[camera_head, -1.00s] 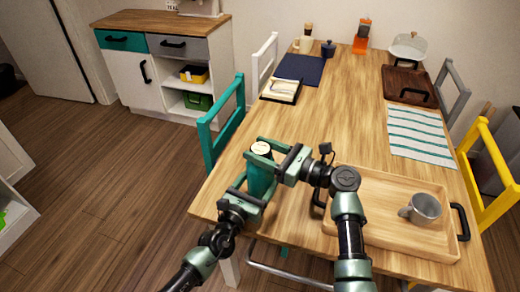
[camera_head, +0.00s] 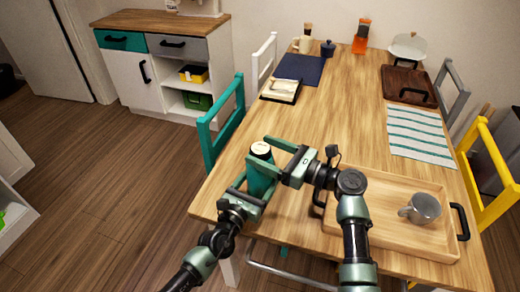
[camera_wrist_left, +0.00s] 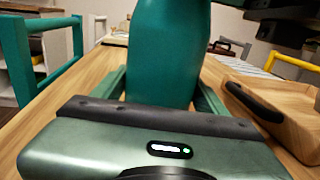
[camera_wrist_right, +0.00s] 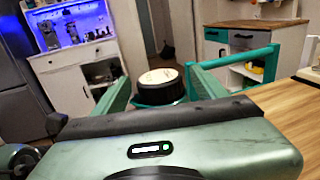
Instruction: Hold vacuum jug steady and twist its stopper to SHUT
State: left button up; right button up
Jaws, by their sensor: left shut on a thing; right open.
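The vacuum jug (camera_head: 262,178) is a teal cylinder standing upright at the near left of the wooden table. My left gripper (camera_head: 247,192) is shut on its body; the jug also fills the middle of the left wrist view (camera_wrist_left: 168,50). The stopper (camera_head: 261,149) is dark with a pale top, and shows in the right wrist view (camera_wrist_right: 160,77) beyond and between the fingers. My right gripper (camera_head: 277,152) is open at stopper height, its fingers on either side in line with the stopper. I cannot tell whether they touch it. Any marking on the stopper is too small to read.
A wooden tray (camera_head: 340,232) with a grey mug (camera_head: 421,209) lies right of the jug, under my right arm. A teal chair (camera_head: 226,124) stands at the table's left edge. A striped cloth (camera_head: 420,134) lies farther right. The table's middle is clear.

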jog(key=v, duration=1)
jog(key=shift+s+d, duration=0.2)
jog(key=shift+f, duration=0.1)
jog(key=w+d+n+t+h, duration=0.1)
jog(key=w+n+t+h, duration=0.45)
jog(key=w, duration=0.95)
notch_tip(320, 180, up, 6)
jog(key=w+a+n+t, duration=0.1)
jog(key=w+n, duration=0.1)
jog(key=n, duration=1)
jog(key=n+g+y, duration=0.8)
jog(key=n+g, duration=0.4)
jog(key=n, duration=1)
send_near(250, 153)
jog(key=x, duration=0.6)
jog(key=w+r+x, duration=0.1)
jog(key=x, duration=0.3)
